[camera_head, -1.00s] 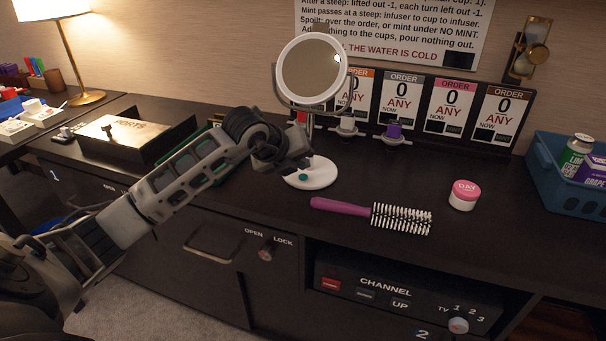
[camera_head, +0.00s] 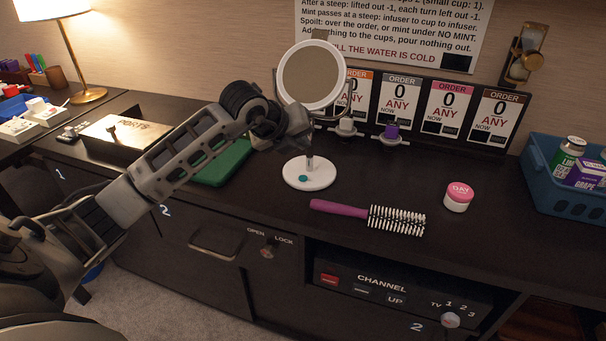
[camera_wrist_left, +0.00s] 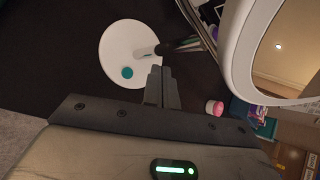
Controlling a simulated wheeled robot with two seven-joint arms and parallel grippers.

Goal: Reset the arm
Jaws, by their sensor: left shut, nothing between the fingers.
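My left arm comes in from the left in the head view and reaches over the counter. My left gripper (camera_head: 303,139) is beside the stem of a round white mirror (camera_head: 312,76), above its white base (camera_head: 297,176). In the left wrist view its fingers (camera_wrist_left: 163,76) are shut with nothing between them. The mirror base (camera_wrist_left: 118,49) with a teal spot lies below the fingers, and the mirror's rim (camera_wrist_left: 233,45) is close on the right. I cannot tell whether the gripper touches the stem. My right gripper is not in view.
A purple hairbrush (camera_head: 340,208) and a pink-lidded jar (camera_head: 459,196) lie on the counter (camera_head: 400,176). Order cards (camera_head: 447,110) stand behind. A blue basket (camera_head: 545,190) is at right. A green item (camera_head: 224,164) and a brass-topped box (camera_head: 120,133) are partly behind my arm.

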